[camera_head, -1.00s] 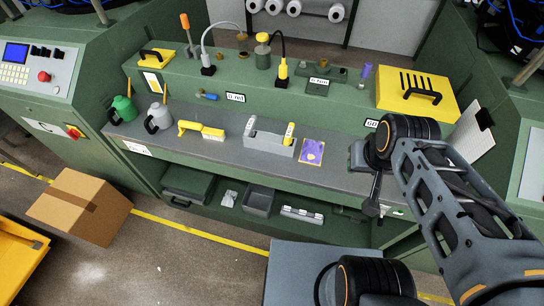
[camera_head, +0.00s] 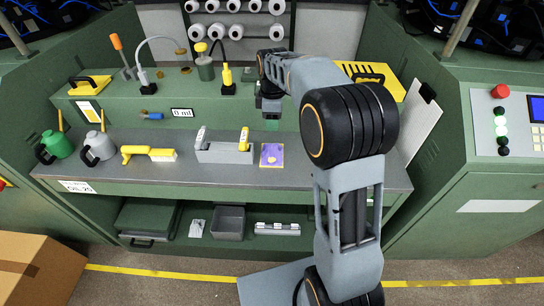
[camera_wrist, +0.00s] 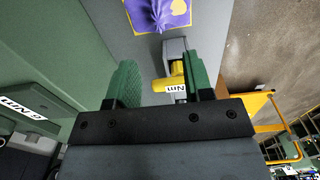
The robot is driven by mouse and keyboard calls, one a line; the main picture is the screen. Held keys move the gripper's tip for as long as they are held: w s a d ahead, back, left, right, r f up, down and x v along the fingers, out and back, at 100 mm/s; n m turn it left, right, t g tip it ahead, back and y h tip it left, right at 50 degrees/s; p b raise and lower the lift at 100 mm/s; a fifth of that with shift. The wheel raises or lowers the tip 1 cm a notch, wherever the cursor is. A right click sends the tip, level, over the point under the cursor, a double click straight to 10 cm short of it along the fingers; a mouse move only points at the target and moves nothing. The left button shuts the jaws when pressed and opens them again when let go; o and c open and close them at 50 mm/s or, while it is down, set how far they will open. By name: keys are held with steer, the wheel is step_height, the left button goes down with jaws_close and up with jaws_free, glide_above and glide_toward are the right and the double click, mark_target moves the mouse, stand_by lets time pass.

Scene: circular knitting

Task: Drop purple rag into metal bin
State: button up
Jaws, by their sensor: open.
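My gripper (camera_head: 271,122) is over the back of the bench, just behind the rag in the picture. In the wrist view its green fingers (camera_wrist: 162,75) are apart with nothing held; the rag is beyond their tips. A grey open-topped bin (camera_head: 228,222), possibly the metal bin, stands on the shelf below the bench.
A yellow brush (camera_head: 149,153) and green and grey cans are farther left. A clipboard (camera_head: 420,120) is at right. A cardboard box (camera_head: 38,270) is on the floor at left.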

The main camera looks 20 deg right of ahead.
mark_target(272, 145)
steer(key=f, duration=1.2)
steer(key=shift+w+f+b, duration=0.2)
steer(key=shift+f+b, duration=0.15)
steer(key=shift+f, duration=0.05)
jaws_close()
